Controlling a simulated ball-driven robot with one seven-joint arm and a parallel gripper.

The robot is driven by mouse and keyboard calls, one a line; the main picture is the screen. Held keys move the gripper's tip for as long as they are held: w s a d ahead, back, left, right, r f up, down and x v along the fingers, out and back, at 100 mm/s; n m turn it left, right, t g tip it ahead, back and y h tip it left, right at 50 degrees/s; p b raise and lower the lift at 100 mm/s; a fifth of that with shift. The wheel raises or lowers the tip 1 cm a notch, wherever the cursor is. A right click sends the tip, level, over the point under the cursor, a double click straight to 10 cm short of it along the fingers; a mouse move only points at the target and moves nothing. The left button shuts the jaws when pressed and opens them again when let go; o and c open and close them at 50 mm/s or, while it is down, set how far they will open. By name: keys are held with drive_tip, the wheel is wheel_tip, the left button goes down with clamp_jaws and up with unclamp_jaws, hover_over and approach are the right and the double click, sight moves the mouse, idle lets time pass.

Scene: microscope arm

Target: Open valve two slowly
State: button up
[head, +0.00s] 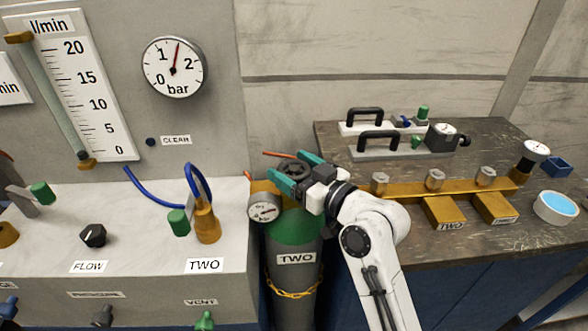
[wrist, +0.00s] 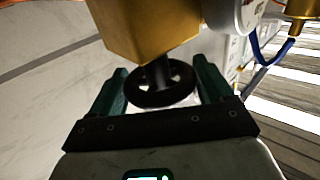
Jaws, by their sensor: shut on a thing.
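A grey cylinder with a green shoulder, labelled TWO (head: 297,240), stands in the gap between the grey bench and the dark worktop. A brass valve body sits on its top, and it also shows in the wrist view (wrist: 150,30). The valve's black handwheel (wrist: 160,98) lies between the two teal fingers of my gripper (wrist: 160,90). In the head view my gripper (head: 287,168) is shut on this handwheel at the cylinder's top and hides most of it. A small round gauge (head: 264,212) is on the valve's left.
A wall gauge marked bar (head: 174,67) has its needle between 1 and 2. A flow tube scale (head: 95,90) stands left. A brass fitting labelled TWO (head: 207,222) with a blue hose is on the bench. A brass manifold (head: 410,190) lies on the worktop beside my arm.

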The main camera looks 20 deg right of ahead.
drive_tip(key=shift+f+b, duration=0.15)
drive_tip(key=shift+b, duration=0.2)
drive_tip(key=shift+f+n+g+y+b, duration=0.15)
drive_tip(key=shift+n+g+y+b, duration=0.45)
drive_tip(key=shift+b, duration=0.55)
drive_tip(key=shift+d+n+y+b, duration=0.1)
drive_tip(key=shift+n+y+b, duration=0.4)
drive_tip(key=shift+y+b, duration=0.55)
drive_tip(key=n+g+y+b, duration=0.1)
drive_tip(key=g+b, duration=0.1)
drive_tip(key=n+g+y+b, duration=0.1)
drive_tip(key=n+y+b, duration=0.1)
drive_tip(key=b, duration=0.1)
drive_tip(key=shift+r+g+y, duration=0.2)
drive_tip(key=shift+g+y, duration=0.05)
drive_tip(key=shift+g, duration=0.15)
drive_tip(key=shift+r, duration=0.1)
